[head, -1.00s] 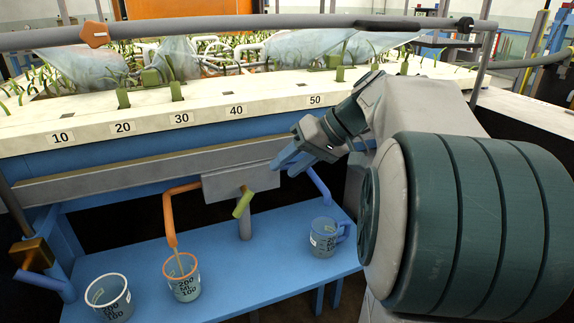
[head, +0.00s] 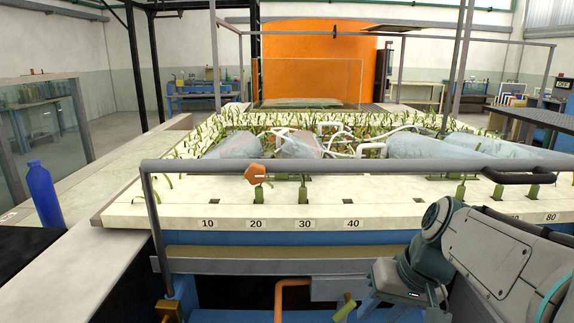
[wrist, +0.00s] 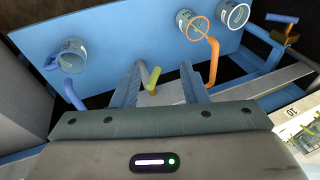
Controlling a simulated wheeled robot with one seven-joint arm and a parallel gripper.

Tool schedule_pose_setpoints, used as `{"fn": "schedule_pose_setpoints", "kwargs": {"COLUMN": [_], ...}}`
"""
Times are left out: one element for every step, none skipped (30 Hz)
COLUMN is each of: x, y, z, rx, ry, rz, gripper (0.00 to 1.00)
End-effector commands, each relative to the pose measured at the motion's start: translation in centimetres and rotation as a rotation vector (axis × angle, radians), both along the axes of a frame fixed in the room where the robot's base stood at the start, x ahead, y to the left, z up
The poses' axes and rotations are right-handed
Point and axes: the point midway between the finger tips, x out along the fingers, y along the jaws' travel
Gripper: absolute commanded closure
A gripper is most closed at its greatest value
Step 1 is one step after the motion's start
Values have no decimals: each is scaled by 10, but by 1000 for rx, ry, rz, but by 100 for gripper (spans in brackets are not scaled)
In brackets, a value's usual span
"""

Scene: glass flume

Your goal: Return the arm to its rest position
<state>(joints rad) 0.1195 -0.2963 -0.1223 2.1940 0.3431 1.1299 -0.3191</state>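My gripper (wrist: 160,75) is open, its two blue fingers apart with nothing held between them. In the head view my gripper (head: 385,300) is low at the right, in front of the flume's near side, with its fingertips partly cut off by the frame. In the wrist view a yellow-green valve handle (wrist: 153,78) shows between the fingers, but I cannot tell how far beyond them it is. The handle (head: 345,307) also shows left of the gripper in the head view.
An orange pipe (wrist: 213,60) stands near the right finger. A grey rail (head: 350,166) crosses above the numbered edge. A blue bottle (head: 43,195) stands left.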

Motion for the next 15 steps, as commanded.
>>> {"fn": "schedule_pose_setpoints", "kwargs": {"x": [-10,-14,-21,-25,-30,-36,-40,-44,-48,-52,-54,-58,-60,-62,-63], "y": [5,6,8,9,10,11,12,13,13,13,14,14,14,13,13], "z": [20,24,28,31,35,39,42,44,48,49,51,53,54,55,56], "rx": [-35,-55,-83,-105,-127,-155,-173,-192,-216,-232,-246,-264,-274,-284,-293], "ry": [5,7,10,10,8,6,3,0,-7,-10,-15,-21,-25,-28,-34], "rz": [2,-1,-3,-5,-6,-6,-7,-9,-9,-7,-8,-8,-8,-7,-8], "gripper": [60,60,60,60,60,60,60,60,60,60,60,60,60,60,60]}}
